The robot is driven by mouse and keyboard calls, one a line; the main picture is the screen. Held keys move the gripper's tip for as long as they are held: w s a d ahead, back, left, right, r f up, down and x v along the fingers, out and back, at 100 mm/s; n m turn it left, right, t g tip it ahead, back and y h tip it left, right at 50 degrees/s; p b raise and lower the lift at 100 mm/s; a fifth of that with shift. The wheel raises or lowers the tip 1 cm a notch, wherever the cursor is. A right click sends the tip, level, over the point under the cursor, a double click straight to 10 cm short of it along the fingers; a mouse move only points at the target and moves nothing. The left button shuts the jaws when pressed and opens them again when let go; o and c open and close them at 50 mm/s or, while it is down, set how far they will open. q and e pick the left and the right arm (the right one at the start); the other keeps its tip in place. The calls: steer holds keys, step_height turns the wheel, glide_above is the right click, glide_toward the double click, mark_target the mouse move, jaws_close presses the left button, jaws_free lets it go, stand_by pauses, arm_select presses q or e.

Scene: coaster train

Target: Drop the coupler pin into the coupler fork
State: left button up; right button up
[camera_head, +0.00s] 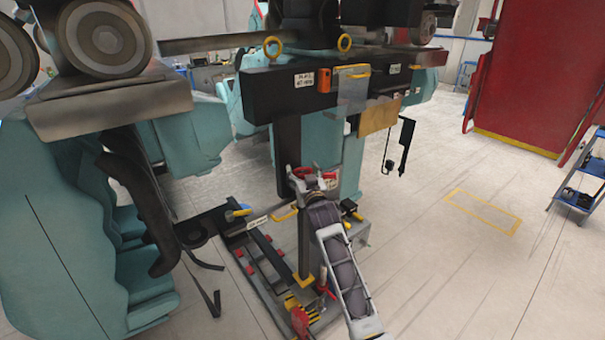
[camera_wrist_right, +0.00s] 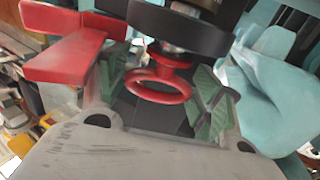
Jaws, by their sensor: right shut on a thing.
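My right gripper (camera_head: 313,178) stands below the dark beam between the teal cars, its arm rising from the lower right. In the right wrist view its green-padded fingers (camera_wrist_right: 162,95) are shut on a red ring (camera_wrist_right: 160,97), which looks like the coupler pin's handle. A metal collar and a black disc (camera_wrist_right: 178,33) sit directly beyond the ring. I cannot tell whether they belong to the pin. The pin's shaft is not clearly visible. I cannot make out the coupler fork for certain. My left gripper is not in view.
A dark beam (camera_head: 258,96) with hanging tags crosses above my right gripper. Teal cars (camera_head: 60,230) stand at the left. A low cart with tools (camera_head: 262,262) is below. A red panel (camera_head: 535,75) and blue shelf (camera_head: 583,170) stand right.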

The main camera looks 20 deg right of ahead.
steer(key=o, duration=1.4)
steer(key=shift+c, duration=0.2)
steer(key=shift+s, duration=0.15)
steer(key=s, duration=1.1)
steer(key=shift+s+a, duration=0.3)
steer(key=shift+s, duration=0.05)
